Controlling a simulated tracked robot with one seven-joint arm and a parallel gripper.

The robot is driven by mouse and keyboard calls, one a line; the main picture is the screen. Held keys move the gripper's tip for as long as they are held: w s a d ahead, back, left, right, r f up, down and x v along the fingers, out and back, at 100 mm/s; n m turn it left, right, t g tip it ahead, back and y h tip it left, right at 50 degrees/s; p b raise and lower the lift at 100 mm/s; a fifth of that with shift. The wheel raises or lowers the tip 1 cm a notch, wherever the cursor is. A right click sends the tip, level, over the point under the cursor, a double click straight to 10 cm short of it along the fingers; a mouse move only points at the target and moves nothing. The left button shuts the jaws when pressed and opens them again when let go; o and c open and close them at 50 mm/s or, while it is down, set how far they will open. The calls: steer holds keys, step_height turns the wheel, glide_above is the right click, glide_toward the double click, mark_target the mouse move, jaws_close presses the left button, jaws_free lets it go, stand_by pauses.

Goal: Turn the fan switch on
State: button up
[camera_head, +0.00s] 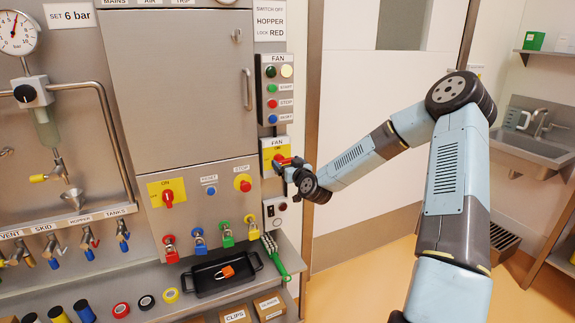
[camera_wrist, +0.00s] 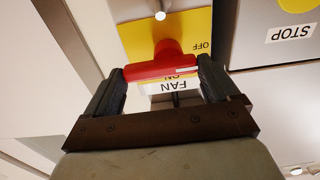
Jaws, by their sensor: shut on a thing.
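The fan switch is a red rotary handle (camera_wrist: 160,68) on a yellow plate (camera_wrist: 135,38) below a FAN label. It also shows in the head view (camera_head: 281,159), partly covered by my gripper (camera_head: 287,164). In the wrist view, which is upside down, my gripper (camera_wrist: 160,75) has one dark finger at each end of the handle and is shut on it. The handle lies across the picture there. An OFF mark (camera_wrist: 203,46) shows to the right, and an ON mark is partly hidden behind the handle.
A FAN button box (camera_head: 279,88) with lamps and buttons is above the switch. Left is the steel cabinet (camera_head: 180,90) with a red knob on yellow (camera_head: 167,196). Below are coloured padlocks, a black tray (camera_head: 222,276) and a green brush (camera_head: 275,258).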

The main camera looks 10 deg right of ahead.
steer(key=shift+c, duration=0.8)
steer(key=m, duration=0.4)
steer(key=f+m, duration=0.1)
steer(key=m, duration=0.8)
steer(key=shift+f, duration=0.25)
steer(key=shift+m, duration=0.3)
steer(key=o, duration=0.8)
steer(key=shift+s, duration=0.15)
